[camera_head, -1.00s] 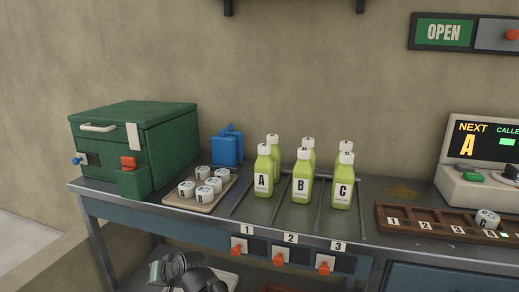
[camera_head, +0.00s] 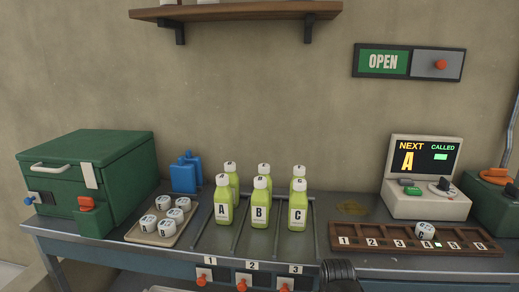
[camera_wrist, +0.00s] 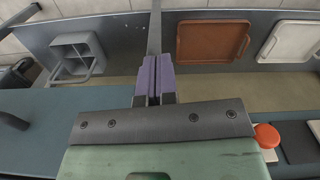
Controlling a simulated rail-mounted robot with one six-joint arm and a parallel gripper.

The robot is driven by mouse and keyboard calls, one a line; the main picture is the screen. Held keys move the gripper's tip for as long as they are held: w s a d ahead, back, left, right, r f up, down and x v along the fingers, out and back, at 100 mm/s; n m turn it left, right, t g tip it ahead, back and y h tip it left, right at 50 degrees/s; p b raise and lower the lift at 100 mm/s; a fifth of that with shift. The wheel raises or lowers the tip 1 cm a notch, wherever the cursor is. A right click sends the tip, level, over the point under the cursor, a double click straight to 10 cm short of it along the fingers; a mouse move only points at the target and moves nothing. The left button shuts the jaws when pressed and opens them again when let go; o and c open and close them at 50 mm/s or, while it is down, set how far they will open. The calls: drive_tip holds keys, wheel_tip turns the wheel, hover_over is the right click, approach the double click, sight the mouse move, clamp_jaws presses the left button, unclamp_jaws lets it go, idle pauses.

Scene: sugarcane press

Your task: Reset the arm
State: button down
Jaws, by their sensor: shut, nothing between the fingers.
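My gripper (camera_wrist: 154,78) shows in the wrist view with its two purple fingers shut together and nothing between them. It points down over a lower level beyond the bench edge, apart from any object. In the head view only a dark piece of my arm shows at the bottom edge, in front of the bench near label 3; the fingers are out of that view.
The bench (camera_head: 330,262) carries a green press box (camera_head: 85,165), a tray of lettered cups (camera_head: 140,236), green bottles (camera_head: 260,210), a numbered rack (camera_head: 400,243) and a NEXT A display (camera_head: 425,180).

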wheel_tip(320, 180, up, 26)
drive_tip(key=p, duration=2.3)
drive_tip(key=shift+r, duration=0.2)
